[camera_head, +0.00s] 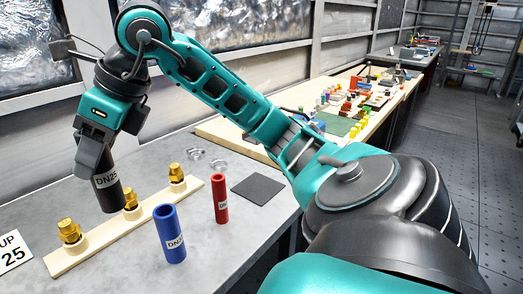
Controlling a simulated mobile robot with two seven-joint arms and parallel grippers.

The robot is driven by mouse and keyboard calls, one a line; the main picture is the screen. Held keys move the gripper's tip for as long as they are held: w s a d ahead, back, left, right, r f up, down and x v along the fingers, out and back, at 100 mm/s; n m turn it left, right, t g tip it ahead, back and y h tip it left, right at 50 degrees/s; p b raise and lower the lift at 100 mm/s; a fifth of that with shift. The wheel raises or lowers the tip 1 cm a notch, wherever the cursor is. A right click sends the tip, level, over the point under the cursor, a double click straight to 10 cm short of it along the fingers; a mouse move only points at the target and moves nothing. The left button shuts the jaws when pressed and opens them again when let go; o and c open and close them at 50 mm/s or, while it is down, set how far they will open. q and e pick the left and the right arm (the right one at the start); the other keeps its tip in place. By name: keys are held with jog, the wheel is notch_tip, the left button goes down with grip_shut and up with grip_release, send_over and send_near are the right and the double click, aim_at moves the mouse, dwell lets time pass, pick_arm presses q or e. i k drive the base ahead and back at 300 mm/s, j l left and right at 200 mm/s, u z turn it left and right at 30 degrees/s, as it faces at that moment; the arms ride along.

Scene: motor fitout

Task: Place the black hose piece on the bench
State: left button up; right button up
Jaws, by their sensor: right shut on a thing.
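The black hose piece (110,192) is a short dark cylinder with a white label reading DN25. My right gripper (96,165) is shut on its upper part and holds it nearly upright with a slight tilt. The hose piece is at the pale wooden strip (98,229) with brass fittings, beside the middle brass fitting (131,198). I cannot tell whether its lower end touches anything. The grey bench (215,258) lies below. My left gripper is not in view.
A blue hose piece (170,235) and a red hose piece (221,200) stand on the bench. Other brass fittings (69,231) sit on the strip. A dark square mat (258,188) and metal clamps (196,154) lie nearby. A white sign (13,252) is at the left. Bare bench shows in front.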

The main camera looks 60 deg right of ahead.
aim_at(258, 187)
jog(key=k+l, duration=0.1)
jog(key=l, duration=0.55)
jog(key=k+l, duration=0.1)
jog(key=l, duration=0.5)
jog(key=k+l, duration=0.1)
jog(key=l, duration=0.55)
